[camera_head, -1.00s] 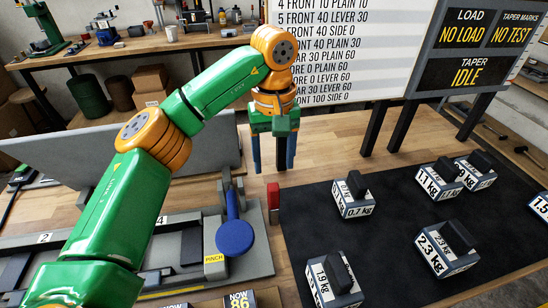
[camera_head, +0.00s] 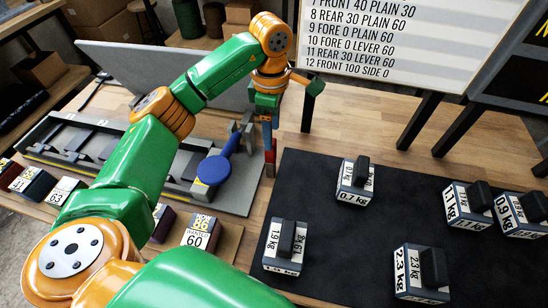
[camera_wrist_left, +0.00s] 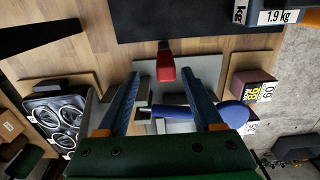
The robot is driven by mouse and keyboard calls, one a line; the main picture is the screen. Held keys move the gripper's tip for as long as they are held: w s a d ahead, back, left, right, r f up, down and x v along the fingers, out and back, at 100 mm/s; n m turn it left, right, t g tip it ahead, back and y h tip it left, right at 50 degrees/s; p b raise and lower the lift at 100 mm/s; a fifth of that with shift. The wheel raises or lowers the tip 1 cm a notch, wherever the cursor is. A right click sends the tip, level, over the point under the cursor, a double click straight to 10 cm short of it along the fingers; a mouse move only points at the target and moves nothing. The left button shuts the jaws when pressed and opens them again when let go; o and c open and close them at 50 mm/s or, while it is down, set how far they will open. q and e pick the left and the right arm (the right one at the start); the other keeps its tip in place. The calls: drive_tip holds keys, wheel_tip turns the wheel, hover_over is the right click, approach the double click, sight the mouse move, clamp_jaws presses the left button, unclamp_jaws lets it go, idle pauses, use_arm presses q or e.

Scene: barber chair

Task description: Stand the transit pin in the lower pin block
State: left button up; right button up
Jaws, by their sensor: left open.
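A red upright piece (camera_head: 270,157), which looks like the transit pin's head, stands at the right end of the long grey fixture (camera_head: 225,198). In the left wrist view the red piece (camera_wrist_left: 166,66) shows beyond and between the fingertips. I cannot tell whether it sits in a pin block, and no lower pin block can be told apart. My left gripper (camera_head: 270,135) points down over that end of the fixture, its blue fingers close to the red piece. In the left wrist view the left gripper (camera_wrist_left: 163,78) is open with nothing held. My right gripper is not in view.
A blue disc on a lever (camera_head: 214,170) stands just left of the gripper. A black mat (camera_head: 330,225) with several labelled weights lies to the right. Small labelled blocks (camera_head: 200,233) line the front edge. A white list board (camera_head: 420,40) stands behind.

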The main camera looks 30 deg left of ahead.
sight(270, 157)
use_arm(q)
drive_tip(key=f+p, duration=0.1)
drive_tip(key=f, duration=0.1)
drive_tip(key=s+f+p, duration=0.1)
drive_tip(key=shift+f+p, duration=0.35)
drive_tip(key=shift+f, duration=0.05)
wheel_tip(270, 157, down, 3)
drive_tip(key=shift+r, duration=0.15)
drive_tip(key=shift+f, duration=0.2)
drive_tip(key=shift+w, duration=0.1)
drive_tip(key=shift+c, duration=0.7)
clamp_jaws()
